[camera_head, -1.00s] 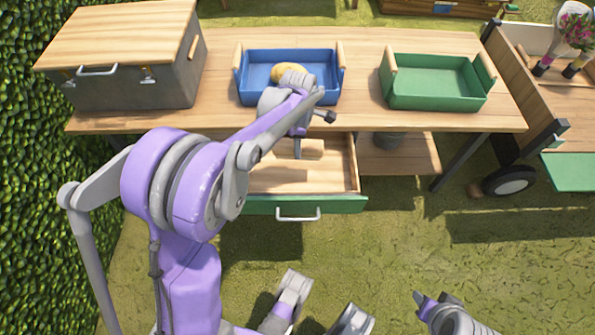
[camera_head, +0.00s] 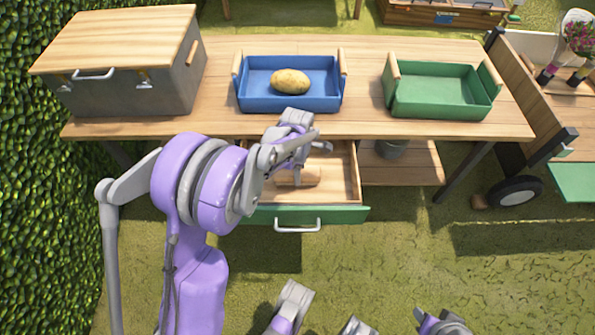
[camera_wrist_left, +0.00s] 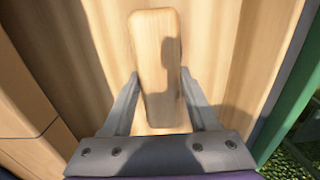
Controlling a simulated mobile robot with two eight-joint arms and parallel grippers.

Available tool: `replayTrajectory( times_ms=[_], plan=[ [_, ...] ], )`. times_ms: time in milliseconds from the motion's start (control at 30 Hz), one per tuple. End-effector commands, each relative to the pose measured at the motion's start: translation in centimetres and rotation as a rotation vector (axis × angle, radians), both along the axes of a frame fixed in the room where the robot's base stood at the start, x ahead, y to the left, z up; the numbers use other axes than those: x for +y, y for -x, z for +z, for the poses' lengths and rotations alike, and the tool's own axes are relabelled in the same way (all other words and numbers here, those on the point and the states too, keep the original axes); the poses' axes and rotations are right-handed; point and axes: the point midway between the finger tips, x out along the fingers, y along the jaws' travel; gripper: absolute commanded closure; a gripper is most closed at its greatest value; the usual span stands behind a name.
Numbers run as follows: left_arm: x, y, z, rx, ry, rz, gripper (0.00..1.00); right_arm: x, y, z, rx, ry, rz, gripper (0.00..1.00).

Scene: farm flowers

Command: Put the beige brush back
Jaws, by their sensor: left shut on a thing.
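The beige brush (camera_wrist_left: 157,60) shows as a pale wooden block between the fingers of my left gripper (camera_wrist_left: 160,88) in the left wrist view. The fingers are shut on its sides. In the head view my left gripper (camera_head: 300,172) is at the open drawer (camera_head: 336,186) under the table, with the brush (camera_head: 312,177) partly hidden behind it. The drawer has a green front and a pale wooden inside. I cannot tell whether the brush touches the drawer floor. Parts of my right arm show at the bottom edge; its fingers are not clear.
The wooden table (camera_head: 365,85) holds a grey box (camera_head: 150,82) with a wooden lid, a blue tray (camera_head: 260,102) with a potato (camera_head: 290,82) in it, and an empty green tray (camera_head: 440,88). A hedge borders the left.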

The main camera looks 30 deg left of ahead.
Motion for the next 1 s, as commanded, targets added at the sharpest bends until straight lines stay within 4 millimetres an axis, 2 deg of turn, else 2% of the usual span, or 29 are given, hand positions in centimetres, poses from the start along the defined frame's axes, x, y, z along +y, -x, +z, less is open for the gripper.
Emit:
replayTrajectory(
  times_ms=[167,200,333,600,733,867,1000],
  plan=[
    [0.0,0.0,-0.4,0.0,0.0,0.0,0.85,0.0,-0.1,-0.4,0.001,0.0,0.0,0.55],
    [0.0,0.0,-0.3,0.0,0.0,0.0,0.33,0.0,0.0,-0.3,0.001,0.0,0.0,0.55],
    [0.0,0.0,-0.3,0.0,0.0,0.0,0.11,0.0,0.0,-0.2,0.0,0.0,0.0,0.55],
    [0.0,0.0,-0.2,0.0,0.0,0.0,0.11,0.0,0.0,-0.2,0.0,0.0,0.0,0.55],
    [0.0,0.0,0.6,0.0,0.0,0.0,0.11,0.0,0.0,0.3,-0.001,0.0,0.0,0.55],
    [0.0,0.0,2.8,0.0,0.0,0.0,0.11,0.0,0.2,1.0,-0.002,0.0,0.0,0.55],
    [0.0,0.1,6.0,-0.001,-0.001,0.0,0.11,0.0,0.3,2.0,-0.005,0.0,0.0,0.55]
  ],
)
